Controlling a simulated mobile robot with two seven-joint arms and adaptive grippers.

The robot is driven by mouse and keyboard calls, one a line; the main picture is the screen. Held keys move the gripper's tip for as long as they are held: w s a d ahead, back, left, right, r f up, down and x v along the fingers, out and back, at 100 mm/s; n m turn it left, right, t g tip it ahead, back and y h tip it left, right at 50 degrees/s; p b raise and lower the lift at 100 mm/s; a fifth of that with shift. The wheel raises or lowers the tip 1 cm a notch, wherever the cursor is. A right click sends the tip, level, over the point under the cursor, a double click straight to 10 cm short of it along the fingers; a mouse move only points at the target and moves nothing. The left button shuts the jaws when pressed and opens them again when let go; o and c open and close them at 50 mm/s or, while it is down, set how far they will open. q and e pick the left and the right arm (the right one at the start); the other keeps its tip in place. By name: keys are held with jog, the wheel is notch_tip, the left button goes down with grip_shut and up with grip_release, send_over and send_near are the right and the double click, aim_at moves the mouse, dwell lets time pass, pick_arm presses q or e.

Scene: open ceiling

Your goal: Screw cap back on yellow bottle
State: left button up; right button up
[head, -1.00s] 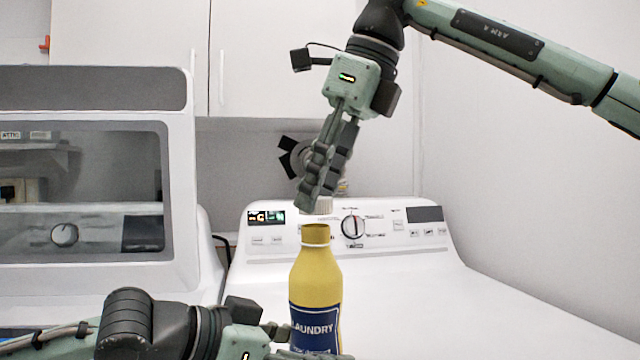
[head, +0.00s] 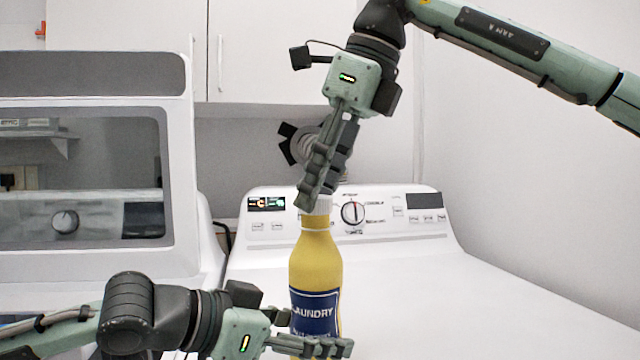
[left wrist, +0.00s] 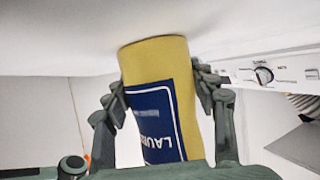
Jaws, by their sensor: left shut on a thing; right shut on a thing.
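The yellow bottle (head: 317,262) with a blue laundry label stands upright in the middle of the head view. My left gripper (head: 318,345) is shut around its lower body; the left wrist view shows the bottle (left wrist: 160,65) between both fingers. My right gripper (head: 312,200) points down from above, shut on the white cap (head: 322,206), which is mostly hidden by the fingers. The cap is at the bottle's neck and appears to meet its top. I cannot tell whether the threads are engaged.
A white washer (head: 480,290) with a control panel (head: 400,215) is behind and right of the bottle, its top clear. Another white machine with a dark window (head: 80,180) is at the left.

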jog(key=shift+f, duration=0.55)
